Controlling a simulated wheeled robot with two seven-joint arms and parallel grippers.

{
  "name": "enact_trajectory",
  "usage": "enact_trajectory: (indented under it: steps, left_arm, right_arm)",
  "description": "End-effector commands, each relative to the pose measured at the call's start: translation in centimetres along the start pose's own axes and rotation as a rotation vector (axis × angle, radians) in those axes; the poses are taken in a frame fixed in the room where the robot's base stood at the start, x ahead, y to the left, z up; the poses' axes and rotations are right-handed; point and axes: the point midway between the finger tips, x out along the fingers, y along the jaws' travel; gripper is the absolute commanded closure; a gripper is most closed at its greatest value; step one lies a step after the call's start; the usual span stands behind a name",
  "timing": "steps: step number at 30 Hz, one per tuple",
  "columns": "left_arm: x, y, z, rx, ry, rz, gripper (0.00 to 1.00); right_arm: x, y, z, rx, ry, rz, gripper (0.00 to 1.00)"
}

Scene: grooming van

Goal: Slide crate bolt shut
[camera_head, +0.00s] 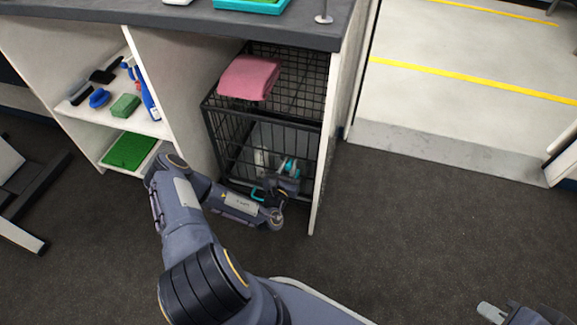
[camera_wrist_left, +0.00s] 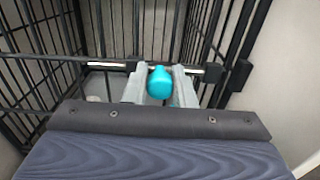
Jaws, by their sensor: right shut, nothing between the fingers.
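The black wire crate (camera_head: 222,140) stands in the open bay under the counter. In the left wrist view, the crate's silver bolt (camera_wrist_left: 108,65) runs level across the bars, with a teal knob (camera_wrist_left: 160,83) on it. The bolt's right part meets a dark bracket (camera_wrist_left: 213,72); a dark block (camera_wrist_left: 239,75) on the post sits further right, with a gap between them. My left gripper (camera_head: 287,172) is at the crate front, its two pale fingers (camera_wrist_left: 160,88) closed on both sides of the knob. My right gripper (camera_head: 491,313) is shut and empty at the lower right, partly cut off.
A pink folded towel (camera_head: 249,77) lies on the crate. White bay panels flank the crate closely, with the right panel (camera_head: 331,150) near my left gripper. Shelves (camera_head: 150,126) with brushes and a green block stand left. The dark floor in front is clear.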

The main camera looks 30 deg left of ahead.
Motion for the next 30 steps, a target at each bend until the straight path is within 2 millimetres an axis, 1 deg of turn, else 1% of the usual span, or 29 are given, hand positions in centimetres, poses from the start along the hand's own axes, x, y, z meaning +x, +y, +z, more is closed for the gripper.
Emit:
enact_trajectory:
  steps: [1,3,4,10,15,18,26,27,30]
  left_arm:
    - [0.0,0.0,0.0,0.0,0.0,0.0,0.88]
    - [0.0,0.0,0.0,0.0,0.0,0.0,0.97]
    - [0.0,0.0,0.0,0.0,0.0,0.0,1.0]
    - [0.0,-0.2,0.1,-0.001,0.0,-0.001,1.0]
    - [0.0,-2.9,0.4,-0.004,0.002,-0.004,1.0]
    - [0.0,-3.7,0.2,-0.002,0.001,-0.002,1.0]
    - [0.0,-4.0,0.0,-0.002,0.001,-0.006,1.0]
    - [-0.1,-4.1,0.0,-0.003,0.001,-0.006,0.76]
    - [-0.1,-4.1,0.0,-0.003,0.001,-0.006,0.63]
  right_arm:
    - [0.0,0.0,0.0,0.0,0.0,0.0,1.0]
    - [0.0,0.0,0.0,0.0,0.0,0.0,1.0]
    - [0.0,0.0,0.0,0.0,0.0,0.0,1.0]
    - [-0.2,-0.1,-0.1,0.0,0.0,0.0,1.0]
    - [-1.6,-0.7,-0.8,0.0,0.0,0.0,1.0]
    - [-1.8,-0.8,-0.9,0.0,0.0,0.0,1.0]
    - [-1.7,-0.8,-0.8,0.0,0.0,0.0,1.0]
    - [-1.7,-0.8,-0.8,0.0,0.0,0.0,1.0]
    - [-1.7,-0.8,-0.8,0.0,0.0,0.0,1.0]
